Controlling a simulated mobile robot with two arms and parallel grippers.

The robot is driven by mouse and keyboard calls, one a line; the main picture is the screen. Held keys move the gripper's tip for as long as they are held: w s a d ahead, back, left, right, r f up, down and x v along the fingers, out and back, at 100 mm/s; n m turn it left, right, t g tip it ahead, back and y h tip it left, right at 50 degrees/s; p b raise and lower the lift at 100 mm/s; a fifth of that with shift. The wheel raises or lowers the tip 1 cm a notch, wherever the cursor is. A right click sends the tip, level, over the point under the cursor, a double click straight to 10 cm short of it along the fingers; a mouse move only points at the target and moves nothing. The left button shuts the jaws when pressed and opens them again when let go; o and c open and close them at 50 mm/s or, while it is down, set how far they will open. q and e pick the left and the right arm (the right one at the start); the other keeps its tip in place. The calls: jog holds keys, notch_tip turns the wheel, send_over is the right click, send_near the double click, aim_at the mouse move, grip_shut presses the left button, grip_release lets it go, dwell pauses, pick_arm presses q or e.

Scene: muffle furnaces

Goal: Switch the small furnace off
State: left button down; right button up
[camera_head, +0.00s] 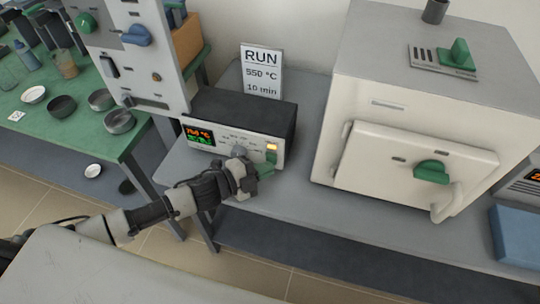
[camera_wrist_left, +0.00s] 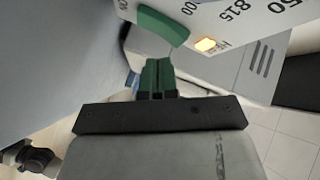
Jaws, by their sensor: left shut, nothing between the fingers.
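A control box (camera_head: 240,115) with a dark top stands on the grey bench. Its front has a lit display (camera_head: 199,134), a knob (camera_head: 238,151), a lit amber lamp (camera_head: 272,147) and a green switch (camera_head: 271,157). The wrist view shows the green switch (camera_wrist_left: 163,26) and the amber lamp (camera_wrist_left: 205,45) close up. My left gripper (camera_head: 264,170) is shut and empty, just in front of the panel below the switch.
A sign (camera_head: 262,72) reading RUN, 550 °C, 10 min stands behind the box. A tall grey panel (camera_head: 135,60) rises at left, near a green table (camera_head: 85,135) with several bowls. A blue block (camera_head: 517,235) lies at right. The bench front before the furnace is clear.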

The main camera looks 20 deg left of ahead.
pick_arm(q)
jog(key=shift+w, duration=0.15)
jog(key=shift+w, duration=0.3)
dwell(0.3)
jog(key=shift+w+r, duration=0.1)
jog(key=shift+w, duration=0.2)
dwell(0.6)
jog(key=shift+s, duration=0.15)
jog(key=shift+s+p, duration=0.35)
jog(key=shift+s, duration=0.25)
jog(key=shift+s+a+f+p, duration=0.1)
jog(key=shift+s+f+p, duration=0.1)
jog(key=shift+s, duration=1.05)
jog(key=shift+s+f+p, duration=0.1)
jog(key=shift+s+f, duration=0.1)
jog(key=shift+s, duration=1.05)
